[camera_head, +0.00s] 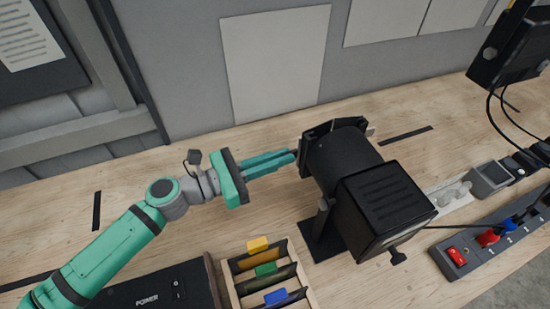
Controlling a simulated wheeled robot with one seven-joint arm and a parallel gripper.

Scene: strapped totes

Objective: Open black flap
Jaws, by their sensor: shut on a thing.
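A black lamp (385,200) with a round barrel stands on the wooden bench, its front end facing left and away. Black flaps (318,131) sit around that front end. My gripper (294,156) reaches in from the left, its long green fingers close together, with the tips at the near-left edge of the lamp's front. The fingers are shut on the edge of a black flap there. The gripped edge is small and mostly hidden by the fingertips, and how far that flap stands open cannot be told.
A wooden tray (312,294) with coloured tabs and a black power box (165,290) lie at the front. A dark device with cables (508,45) hangs upper right.

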